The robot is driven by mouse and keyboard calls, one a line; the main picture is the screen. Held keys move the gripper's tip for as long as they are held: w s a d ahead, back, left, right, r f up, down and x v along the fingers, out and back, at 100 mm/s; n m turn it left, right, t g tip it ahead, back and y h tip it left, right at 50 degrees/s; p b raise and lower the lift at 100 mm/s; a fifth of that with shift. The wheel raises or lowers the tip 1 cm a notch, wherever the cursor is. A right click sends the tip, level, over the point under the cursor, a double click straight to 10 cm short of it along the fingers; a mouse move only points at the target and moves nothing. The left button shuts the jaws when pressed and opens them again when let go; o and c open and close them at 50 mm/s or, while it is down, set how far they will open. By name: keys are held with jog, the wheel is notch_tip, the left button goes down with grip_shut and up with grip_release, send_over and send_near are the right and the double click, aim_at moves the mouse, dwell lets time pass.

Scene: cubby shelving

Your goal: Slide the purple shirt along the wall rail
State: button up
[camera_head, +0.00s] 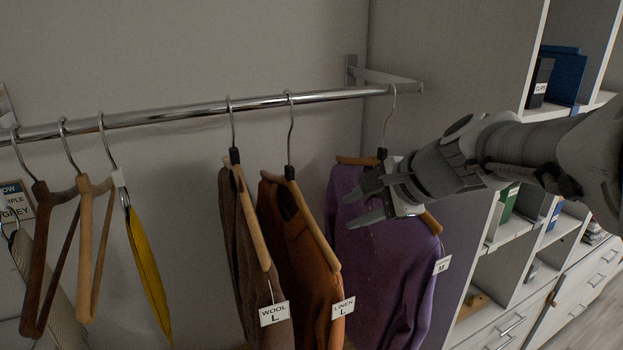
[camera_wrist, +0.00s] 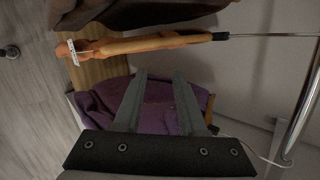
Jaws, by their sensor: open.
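The purple shirt (camera_head: 375,255) hangs on a wooden hanger at the right end of the chrome wall rail (camera_head: 190,110), close to the rail's end bracket. Its hanger hook (camera_head: 389,115) is over the rail. My gripper (camera_head: 357,205) is open in front of the shirt's upper part, its fingers pointing left. In the wrist view my gripper (camera_wrist: 160,80) shows both fingers spread over the purple shirt (camera_wrist: 155,105), with nothing clearly held between them. Whether the fingers touch the cloth I cannot tell. My gripper hides part of the hanger and collar.
An orange shirt (camera_head: 298,240) and a brown shirt (camera_head: 240,250) hang left of the purple one, with tags. Wooden hangers (camera_head: 88,230) and a yellow item (camera_head: 147,265) hang farther left. The rail between these groups is free. Cubby shelves (camera_head: 520,240) stand right.

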jog(key=s+d+f+n+g+h, duration=0.1)
jog(key=s+d+f+n+h, duration=0.1)
jog(key=s+n, duration=0.5)
jog(key=s+d+f+n+g+h+b, duration=0.1)
jog(key=s+f+n+h, duration=0.2)
jog(key=s, duration=0.9)
notch_tip(320, 180, down, 2)
jog(key=n, duration=0.4)
jog(key=shift+s+d+n+h, duration=0.2)
jog(key=shift+d+n+h, duration=0.1)
jog(key=shift+d, duration=0.1)
